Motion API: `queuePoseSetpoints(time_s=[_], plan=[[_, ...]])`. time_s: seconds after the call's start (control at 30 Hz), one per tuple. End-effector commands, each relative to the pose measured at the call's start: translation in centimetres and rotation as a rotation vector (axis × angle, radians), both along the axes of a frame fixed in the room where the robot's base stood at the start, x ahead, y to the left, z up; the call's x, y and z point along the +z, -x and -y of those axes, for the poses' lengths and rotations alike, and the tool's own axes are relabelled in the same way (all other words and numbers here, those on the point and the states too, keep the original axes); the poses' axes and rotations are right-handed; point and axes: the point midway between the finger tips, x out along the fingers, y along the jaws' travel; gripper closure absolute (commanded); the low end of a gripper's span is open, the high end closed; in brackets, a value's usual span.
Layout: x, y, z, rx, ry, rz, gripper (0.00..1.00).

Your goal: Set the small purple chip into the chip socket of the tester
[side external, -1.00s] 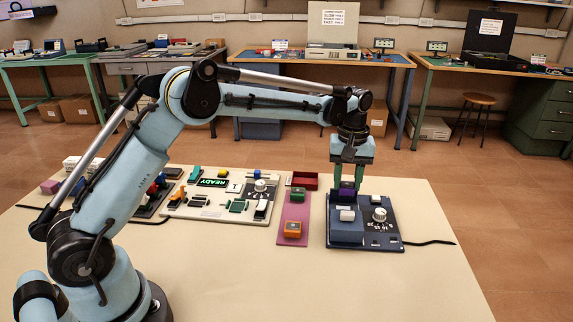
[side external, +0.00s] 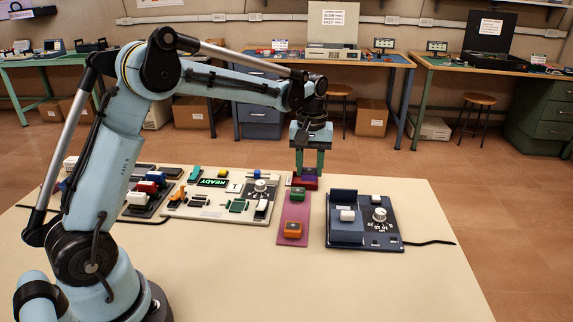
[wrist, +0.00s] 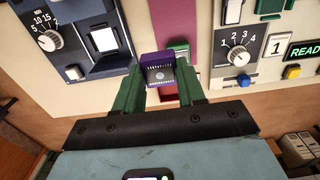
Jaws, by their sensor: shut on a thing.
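My gripper (side external: 308,174) is shut on the small purple chip (side external: 308,178); its green fingers sit on either side of it. In the wrist view the chip (wrist: 158,73) is a purple block with a grey face and rows of pins, between the fingertips (wrist: 160,82). In the side view it appears in front of a red tray (side external: 304,185); whether they touch is unclear. The cream panel (side external: 190,210) left of it has a READY display (side external: 212,182), a knob and green fittings (side external: 238,205). I cannot tell for certain which fitting is the chip socket.
A dark panel (side external: 150,205) is at the left.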

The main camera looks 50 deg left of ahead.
Motion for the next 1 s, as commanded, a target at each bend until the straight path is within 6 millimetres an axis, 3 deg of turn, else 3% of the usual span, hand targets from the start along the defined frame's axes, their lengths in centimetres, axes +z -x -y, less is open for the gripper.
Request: queuePoseSetpoints(time_s=[0.03, 0.2, 0.43, 0.6, 1.0], plan=[[0.2, 1.8, -2.0, 0.01, 0.0, 0.0, 0.83], [0.4, 7.4, -6.5, 0.009, 0.0, 0.0, 0.83], [0.2, 13.3, -9.4, 0.004, 0.0, 0.0, 0.83], [-0.1, 15.1, -10.0, 0.0, 0.0, 0.0, 0.83], [-3.1, 15.2, -10.1, -0.001, 0.0, 0.0, 0.83]])
